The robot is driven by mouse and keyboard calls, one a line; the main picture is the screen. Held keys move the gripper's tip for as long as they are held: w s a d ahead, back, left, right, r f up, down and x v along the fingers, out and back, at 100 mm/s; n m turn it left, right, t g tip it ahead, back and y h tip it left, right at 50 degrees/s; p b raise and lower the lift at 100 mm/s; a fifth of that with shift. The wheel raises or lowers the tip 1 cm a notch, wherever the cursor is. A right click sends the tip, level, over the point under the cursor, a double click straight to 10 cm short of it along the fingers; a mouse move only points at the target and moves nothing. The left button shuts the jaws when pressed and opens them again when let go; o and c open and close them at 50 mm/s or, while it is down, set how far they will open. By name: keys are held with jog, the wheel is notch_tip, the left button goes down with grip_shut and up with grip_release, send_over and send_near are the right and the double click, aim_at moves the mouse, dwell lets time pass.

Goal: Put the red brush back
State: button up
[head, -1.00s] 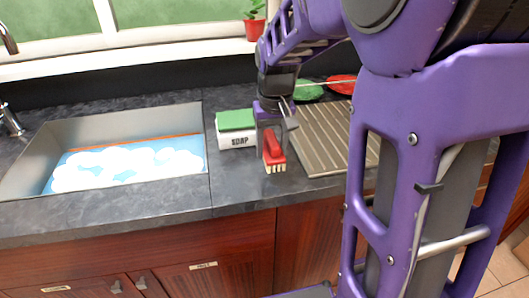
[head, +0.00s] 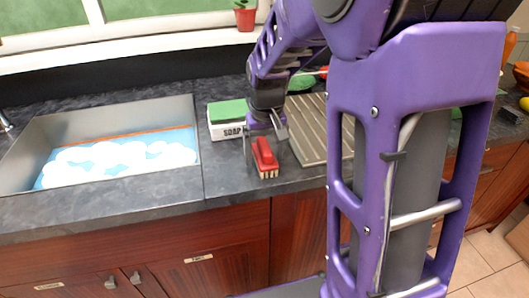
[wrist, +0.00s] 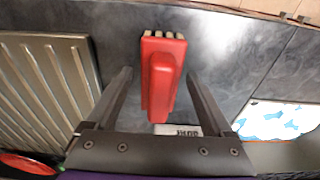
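The red brush (head: 265,152) sits on the dark counter near its front edge, bristles toward the front, to the right of the soap box. In the wrist view the red brush (wrist: 162,75) lies lengthwise between the fingers, its pale bristles at the top. My gripper (wrist: 159,72) is open, with a gap on each side of the brush. In the head view my gripper (head: 264,142) points down just above and around the brush. Whether the fingertips touch the counter I cannot tell.
A white soap box (head: 226,131) with a green top stands left of the brush. The sink (head: 45,130) is farther left. A ribbed drying board (head: 312,150) lies to the right, partly behind my arm. A potted plant (head: 245,18) stands on the windowsill.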

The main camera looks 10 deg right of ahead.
aim_at(266, 148)
jog(key=r, duration=0.4)
jog(key=s+r+p, duration=0.1)
jog(key=r, duration=0.3)
jog(key=r+p, duration=0.1)
jog(key=r, duration=0.3)
jog(key=shift+s+r, duration=0.15)
jog(key=shift+s, duration=0.1)
jog(key=shift+w, duration=0.1)
